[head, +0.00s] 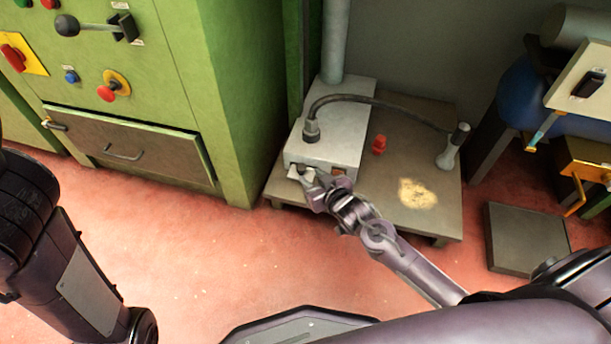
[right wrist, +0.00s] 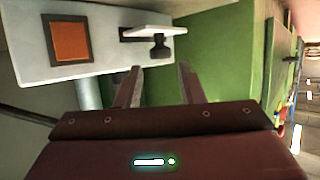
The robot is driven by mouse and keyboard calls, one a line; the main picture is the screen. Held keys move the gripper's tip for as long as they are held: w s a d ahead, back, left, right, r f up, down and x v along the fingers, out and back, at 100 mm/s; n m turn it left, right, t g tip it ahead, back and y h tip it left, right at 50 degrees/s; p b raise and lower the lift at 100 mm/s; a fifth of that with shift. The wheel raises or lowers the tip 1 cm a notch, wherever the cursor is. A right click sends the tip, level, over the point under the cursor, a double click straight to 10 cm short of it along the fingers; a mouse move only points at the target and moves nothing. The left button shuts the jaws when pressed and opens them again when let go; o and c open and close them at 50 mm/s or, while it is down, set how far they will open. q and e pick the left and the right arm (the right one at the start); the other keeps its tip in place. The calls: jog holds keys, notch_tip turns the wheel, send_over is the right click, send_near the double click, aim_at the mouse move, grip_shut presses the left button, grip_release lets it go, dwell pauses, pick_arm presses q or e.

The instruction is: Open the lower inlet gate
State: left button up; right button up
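A pale grey box (head: 341,122) stands on a low platform, with a pipe rising from its back. In the right wrist view its front face (right wrist: 88,28) has an orange square opening (right wrist: 72,42) and a white plate with a dark knob (right wrist: 160,47). This plate looks like the inlet gate, but I cannot be sure. My right gripper (head: 303,174) is at the box's lower front. In the right wrist view its two fingers (right wrist: 157,76) are apart and empty, pointing at the knob with a small gap. My left arm shows at the left; its gripper is out of view.
A green cabinet (head: 232,95) with levers and buttons stands close on the left. On the platform (head: 345,215) are a curved hose (head: 385,102), a red piece (head: 379,145) and a grey upright handle (head: 453,147). The reddish floor in front is clear.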

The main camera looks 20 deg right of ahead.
aim_at(304, 170)
jog(key=b+x, duration=0.2)
jog(key=x, duration=0.2)
jog(key=shift+w+f, duration=0.15)
jog(key=shift+f, duration=0.05)
jog(key=shift+c, duration=0.4)
jog(key=shift+r, duration=0.1)
grip_shut()
